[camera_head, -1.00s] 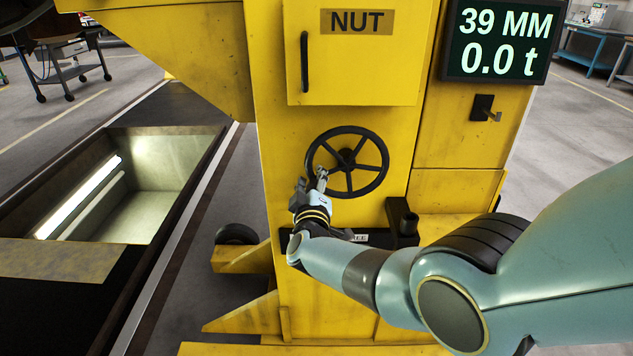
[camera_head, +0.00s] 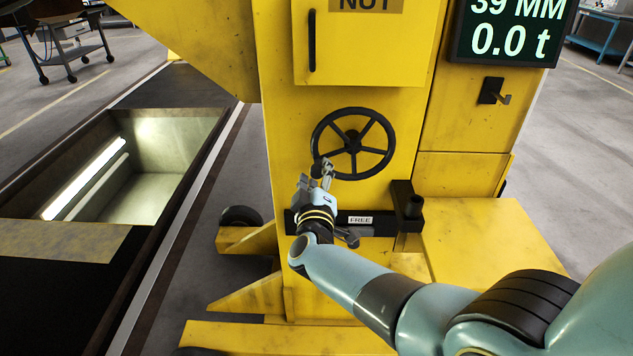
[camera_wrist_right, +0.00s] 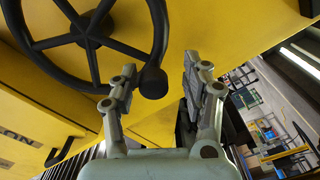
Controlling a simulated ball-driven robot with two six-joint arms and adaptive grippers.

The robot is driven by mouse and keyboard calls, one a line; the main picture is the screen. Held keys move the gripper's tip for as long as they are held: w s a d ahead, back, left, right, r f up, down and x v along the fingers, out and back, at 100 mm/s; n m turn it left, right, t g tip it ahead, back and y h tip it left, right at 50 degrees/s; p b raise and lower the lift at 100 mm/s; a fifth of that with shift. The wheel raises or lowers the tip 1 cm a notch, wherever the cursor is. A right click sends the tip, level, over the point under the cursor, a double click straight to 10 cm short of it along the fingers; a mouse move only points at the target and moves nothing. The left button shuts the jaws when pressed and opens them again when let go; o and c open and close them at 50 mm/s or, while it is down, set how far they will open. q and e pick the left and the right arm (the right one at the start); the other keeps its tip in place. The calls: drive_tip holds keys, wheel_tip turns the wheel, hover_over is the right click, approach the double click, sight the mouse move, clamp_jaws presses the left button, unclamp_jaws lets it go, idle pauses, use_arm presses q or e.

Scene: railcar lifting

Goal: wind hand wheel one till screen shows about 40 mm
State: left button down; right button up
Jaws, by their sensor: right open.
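The black hand wheel (camera_head: 353,141) is on the front of the yellow stand; it also fills the upper left of the right wrist view (camera_wrist_right: 90,40). Its handle knob (camera_wrist_right: 153,82) sits between the two spread fingers of my right gripper (camera_wrist_right: 160,76), with gaps visible beside it. In the head view my right gripper (camera_head: 325,168) is open at the wheel's lower left rim and partly covers it. The screen (camera_head: 512,30) at the upper right reads 39 MM and 0.0 t; its top edge is cut off. My left gripper is not in view.
A yellow door marked NUT (camera_head: 365,45) is above the wheel. A small FREE label (camera_head: 360,220) and a black post (camera_head: 408,205) are below it. An open floor pit (camera_head: 165,165) lies to the left.

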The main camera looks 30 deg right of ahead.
drive_tip(key=shift+v, duration=1.55)
drive_tip(key=shift+w, duration=0.1)
drive_tip(key=s+a+f+g+y+b, duration=0.1)
drive_tip(key=s+f+g+y+b, duration=0.15)
drive_tip(key=s+f, duration=0.6)
drive_tip(key=s+a+f+g+y+b, duration=0.1)
drive_tip(key=s+f+y+b, duration=0.25)
drive_tip(key=f, duration=1.05)
drive_tip(key=s+a+f+g+y+b, duration=0.15)
drive_tip(key=s+f+b, duration=0.25)
drive_tip(key=s+f, duration=0.5)
drive_tip(key=s+d+f+m+g+b, duration=0.1)
drive_tip(key=s+d+f+g+b, duration=0.1)
drive_tip(key=s+f, duration=0.5)
drive_tip(key=s+d+f+m+g+b, duration=0.1)
drive_tip(key=s+f+g, duration=0.3)
drive_tip(key=s, duration=1)
drive_tip(key=s+d+f+m+g+b, duration=0.1)
drive_tip(key=s+d+f+g+b, duration=0.1)
drive_tip(key=s+f, duration=0.8)
drive_tip(key=shift+s+d+f+m+g+y+b, duration=0.15)
drive_tip(key=shift+s+d+m+g+y+b, duration=0.25)
drive_tip(key=shift+s+g+b, duration=0.35)
drive_tip(key=shift+w+a, duration=0.1)
drive_tip(key=shift+w, duration=0.05)
